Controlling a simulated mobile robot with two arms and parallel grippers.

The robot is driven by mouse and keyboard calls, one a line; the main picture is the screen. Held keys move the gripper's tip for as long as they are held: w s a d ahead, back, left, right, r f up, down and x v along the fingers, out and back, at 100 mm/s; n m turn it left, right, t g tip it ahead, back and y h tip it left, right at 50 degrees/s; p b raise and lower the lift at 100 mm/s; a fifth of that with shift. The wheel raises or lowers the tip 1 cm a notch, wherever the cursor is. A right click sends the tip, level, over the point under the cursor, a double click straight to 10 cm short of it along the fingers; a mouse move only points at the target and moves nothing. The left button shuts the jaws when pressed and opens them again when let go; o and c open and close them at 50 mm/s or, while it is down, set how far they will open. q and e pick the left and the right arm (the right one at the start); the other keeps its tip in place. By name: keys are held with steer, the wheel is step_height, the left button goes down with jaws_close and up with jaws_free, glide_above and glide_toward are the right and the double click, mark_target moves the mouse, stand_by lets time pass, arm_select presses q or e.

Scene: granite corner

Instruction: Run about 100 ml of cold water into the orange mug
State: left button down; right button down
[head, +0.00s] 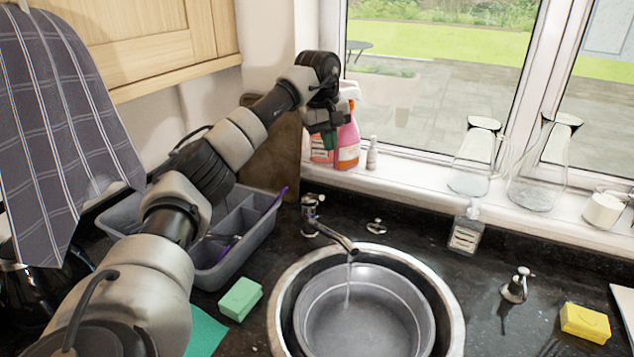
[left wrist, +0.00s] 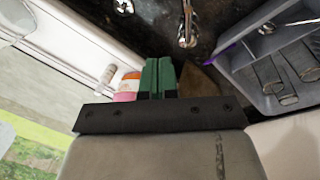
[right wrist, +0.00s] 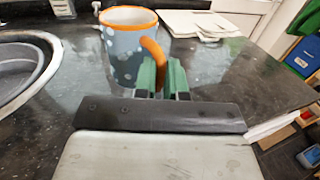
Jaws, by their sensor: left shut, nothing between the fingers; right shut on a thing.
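The orange mug (right wrist: 125,55) is grey-blue with pale dots, an orange rim and an orange handle. It looks upright over the dark worktop; I cannot tell whether it touches it. My right gripper (right wrist: 162,77) is shut on its handle. Neither shows in the head view. The chrome tap (head: 332,234) runs a thin stream of water (head: 348,285) into a grey basin (head: 365,315) in the round sink (head: 452,318). My left gripper (head: 331,138) is shut and empty by the window sill, behind the tap. Its green fingers also show in the left wrist view (left wrist: 158,77).
Pink spray bottles (head: 348,140) stand close to my left gripper. Glass flasks (head: 540,175) line the sill. A grey caddy (head: 235,250) with utensils, a green sponge (head: 240,298) and a yellow sponge (head: 585,323) surround the sink. A soap bottle (head: 466,235) stands behind it.

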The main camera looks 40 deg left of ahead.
arm_select(q)
steer(key=s+a+r+g+y, duration=0.1)
steer(key=s+a+r, duration=0.1)
steer(key=a, duration=0.2)
steer(key=p, duration=0.3)
glide_above(315, 196)
step_height(315, 196, down, 12)
steer(key=shift+d+f, duration=0.4)
steer(key=shift+f, duration=0.2)
